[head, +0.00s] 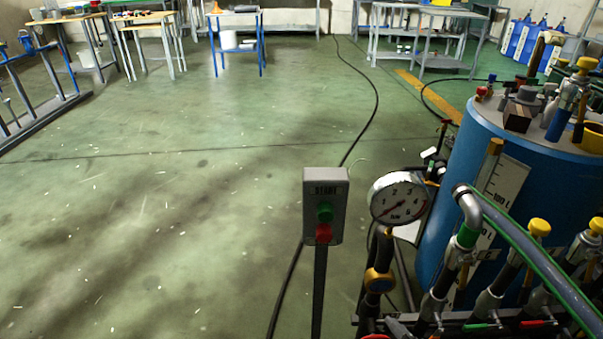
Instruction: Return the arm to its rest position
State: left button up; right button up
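Neither of my arms nor grippers shows in the head view. A grey start box (326,205) with a green button (325,212) and a red button (323,233) stands on a dark post in the lower middle. A round pressure gauge (399,199) is just right of it, on the pipework. A large blue tank (450,190) fills the right side, with fittings on its lid and a white scale plate on its wall.
Pipes and yellow-capped valves (539,227) crowd the lower right. A black cable (372,110) runs over the green floor. Workbenches (236,12) stand at the back, a blue metal frame (40,100) at the left. The floor (160,220) at left and middle is clear.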

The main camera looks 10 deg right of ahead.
jog(key=s+a+r+m+g+y, duration=0.1)
jog(key=s+a+r+m+y, duration=0.15)
jog(key=a+r+m, duration=0.55)
pick_arm(q)
jog(key=s+a+r+y+p, duration=0.1)
jog(key=a+r+p, duration=0.2)
jog(key=r+p, duration=0.8)
jog(key=p, duration=0.4)
jog(key=shift+s+r+p, duration=0.25)
jog(key=shift+s+p, duration=0.05)
jog(key=shift+p, duration=0.1)
pick_arm(e)
notch_tip(320, 180, up, 9)
jog(key=d+m, duration=0.1)
jog(key=shift+s, duration=0.3)
pick_arm(q)
jog(key=shift+f, duration=0.1)
pick_arm(e)
jog(key=shift+h, duration=0.25)
pick_arm(q)
jog(key=shift+w, duration=0.15)
